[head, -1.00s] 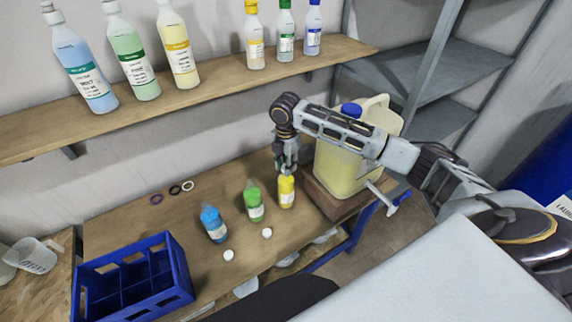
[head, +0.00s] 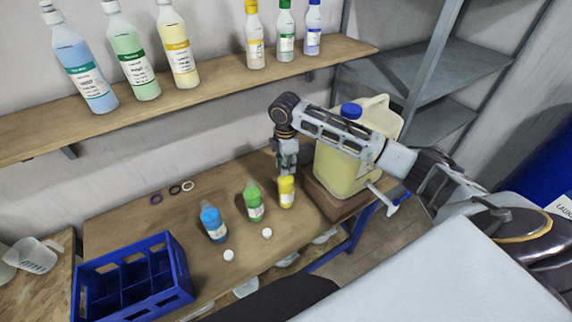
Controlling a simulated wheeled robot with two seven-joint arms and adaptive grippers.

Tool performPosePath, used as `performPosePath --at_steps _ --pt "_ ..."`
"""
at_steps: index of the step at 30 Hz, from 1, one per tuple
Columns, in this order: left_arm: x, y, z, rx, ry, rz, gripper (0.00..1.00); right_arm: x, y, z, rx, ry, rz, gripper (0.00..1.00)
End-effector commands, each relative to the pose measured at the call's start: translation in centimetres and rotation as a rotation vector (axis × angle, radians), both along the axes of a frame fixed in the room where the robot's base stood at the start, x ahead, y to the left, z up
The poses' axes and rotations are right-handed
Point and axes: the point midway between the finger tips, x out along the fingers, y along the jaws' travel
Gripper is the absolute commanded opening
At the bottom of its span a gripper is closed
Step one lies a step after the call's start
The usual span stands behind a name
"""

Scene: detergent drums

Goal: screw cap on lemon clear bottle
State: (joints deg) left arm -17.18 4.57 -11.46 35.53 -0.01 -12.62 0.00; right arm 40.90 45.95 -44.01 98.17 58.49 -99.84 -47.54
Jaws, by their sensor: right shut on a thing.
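The small yellow bottle, the lemon one (head: 286,193), stands upright on the wooden bench, at the right end of a row of three. My right gripper (head: 287,172) points straight down directly over its top. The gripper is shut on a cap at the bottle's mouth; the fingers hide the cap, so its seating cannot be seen. My left gripper is not in view.
A green bottle (head: 253,202) and a blue bottle (head: 213,224) stand to the left, with white caps (head: 267,233) (head: 228,255) before them. A jerrycan (head: 345,168) stands close right. A blue crate (head: 178,262) and rings (head: 175,189) lie left.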

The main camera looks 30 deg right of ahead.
Motion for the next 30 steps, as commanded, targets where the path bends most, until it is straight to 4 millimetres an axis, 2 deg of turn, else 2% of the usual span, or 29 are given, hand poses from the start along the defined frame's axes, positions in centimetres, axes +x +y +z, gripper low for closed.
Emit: performPosePath --at_steps 9,30 --pt "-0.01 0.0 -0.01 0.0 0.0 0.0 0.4 -0.07 -0.01 -0.17 -0.001 0.003 -0.04 0.21" --pt "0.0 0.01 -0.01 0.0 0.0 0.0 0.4 -0.04 -0.03 -0.16 -0.001 0.002 -0.447 0.21"
